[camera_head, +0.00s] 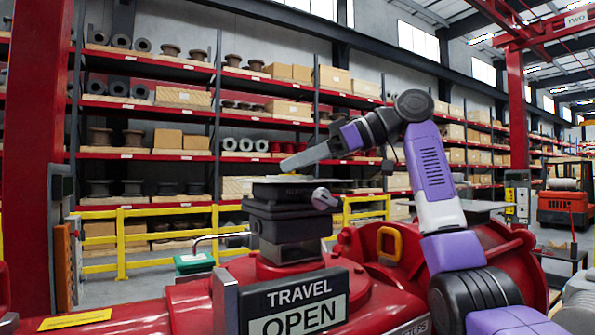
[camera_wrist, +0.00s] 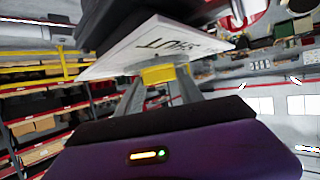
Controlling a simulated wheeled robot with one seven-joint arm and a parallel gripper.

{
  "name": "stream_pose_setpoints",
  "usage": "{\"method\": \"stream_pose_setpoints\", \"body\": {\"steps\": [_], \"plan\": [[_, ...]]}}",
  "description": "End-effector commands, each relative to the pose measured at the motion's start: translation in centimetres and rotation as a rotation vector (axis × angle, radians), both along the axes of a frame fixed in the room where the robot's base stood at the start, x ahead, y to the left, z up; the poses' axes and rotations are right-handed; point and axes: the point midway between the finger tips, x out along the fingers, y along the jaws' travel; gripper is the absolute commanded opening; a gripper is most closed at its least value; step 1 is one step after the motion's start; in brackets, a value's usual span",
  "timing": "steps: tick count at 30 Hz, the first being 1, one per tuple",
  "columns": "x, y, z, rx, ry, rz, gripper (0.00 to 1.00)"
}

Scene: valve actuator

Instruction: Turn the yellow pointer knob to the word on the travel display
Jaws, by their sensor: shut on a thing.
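The travel display (camera_head: 298,310) on the red machine reads "OPEN" under the word "TRAVEL". My gripper (camera_head: 288,165) reaches down from the right to the top of the dark block (camera_head: 290,208) behind the display. In the wrist view, my gripper (camera_wrist: 160,85) is shut on the yellow pointer knob (camera_wrist: 165,73). The knob stands at a white plate (camera_wrist: 125,60) with black lettering, upside down, that seems to read "SHUT". The rest of the plate's lettering and most of the knob are hidden. Where the pointer points cannot be told.
The red machine body (camera_head: 185,305) fills the foreground. A grey round fitting (camera_head: 324,198) sticks out of the block's right side. Yellow railings (camera_head: 122,240) and stocked shelves (camera_head: 150,145) stand behind. A red forklift (camera_head: 565,208) is far right. Open air surrounds my arm above the machine.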

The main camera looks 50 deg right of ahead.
Motion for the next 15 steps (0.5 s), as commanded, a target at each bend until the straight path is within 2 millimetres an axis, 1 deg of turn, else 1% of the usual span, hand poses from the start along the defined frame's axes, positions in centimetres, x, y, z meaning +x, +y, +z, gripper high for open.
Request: {"method": "stream_pose_setpoints", "body": {"steps": [1, 6, 15], "plan": [[-0.08, 0.15, -0.46, -0.003, -0.006, -0.031, 0.03], [-0.14, 0.19, -0.15, -0.001, -0.006, -0.119, 0.03], [-0.13, 0.14, 0.05, 0.003, -0.004, -0.131, 0.03]]}}
